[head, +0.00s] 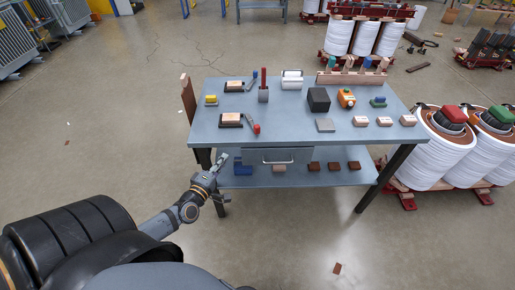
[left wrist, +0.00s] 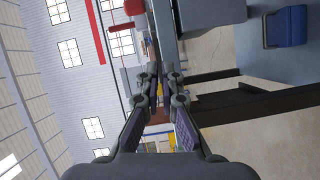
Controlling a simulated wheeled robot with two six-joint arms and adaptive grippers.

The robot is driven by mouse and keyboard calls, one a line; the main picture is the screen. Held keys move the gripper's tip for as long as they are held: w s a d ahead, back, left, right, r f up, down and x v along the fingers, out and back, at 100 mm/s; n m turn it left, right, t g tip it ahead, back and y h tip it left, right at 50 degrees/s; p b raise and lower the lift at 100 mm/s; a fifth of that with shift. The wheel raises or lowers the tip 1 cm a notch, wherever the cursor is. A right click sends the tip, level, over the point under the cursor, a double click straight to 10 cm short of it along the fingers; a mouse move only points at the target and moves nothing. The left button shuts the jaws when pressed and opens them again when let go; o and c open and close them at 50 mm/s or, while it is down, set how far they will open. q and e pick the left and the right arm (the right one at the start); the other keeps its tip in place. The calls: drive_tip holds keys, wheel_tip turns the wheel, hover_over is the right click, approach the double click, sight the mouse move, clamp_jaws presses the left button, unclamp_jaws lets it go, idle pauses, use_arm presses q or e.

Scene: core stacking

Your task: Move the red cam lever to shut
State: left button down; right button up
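A workbench (head: 297,142) with a blue-grey top stands ahead in the head view. A red lever (head: 256,128) sticks out at the right of a small fixture with a pale block (head: 231,119) near the bench's left front. A second fixture (head: 235,86) stands behind it, and a grey holder (head: 263,95) with an upright red handle (head: 263,76) is beside that. Which is the cam lever is too small to tell. My left gripper (head: 228,158) is near the bench's left front edge, apart from both. Its fingers (left wrist: 155,50) look drawn together and empty in the left wrist view.
A black box (head: 318,99), an orange device (head: 346,98) and several small blocks stand on the right of the bench. A drawer handle (head: 278,160) faces me. A blue bin (head: 243,168) is on the lower shelf. White spools (head: 443,150) stand at the right.

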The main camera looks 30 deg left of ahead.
sight(249, 141)
use_arm(q)
drive_tip(key=shift+n+t, duration=0.3)
drive_tip(key=shift+n, duration=0.6)
drive_tip(key=w+r, duration=0.1)
drive_tip(key=w, duration=0.2)
drive_tip(key=w+r+b, duration=0.1)
drive_tip(key=w, duration=0.3)
drive_tip(key=w+r, duration=0.1)
drive_tip(key=w, duration=0.2)
drive_tip(key=shift+w, duration=0.35)
drive_tip(key=shift+w+d, duration=1.35)
drive_tip(key=shift+w, duration=0.05)
use_arm(e)
drive_tip(key=shift+a+f, duration=0.35)
drive_tip(key=shift+f, duration=0.4)
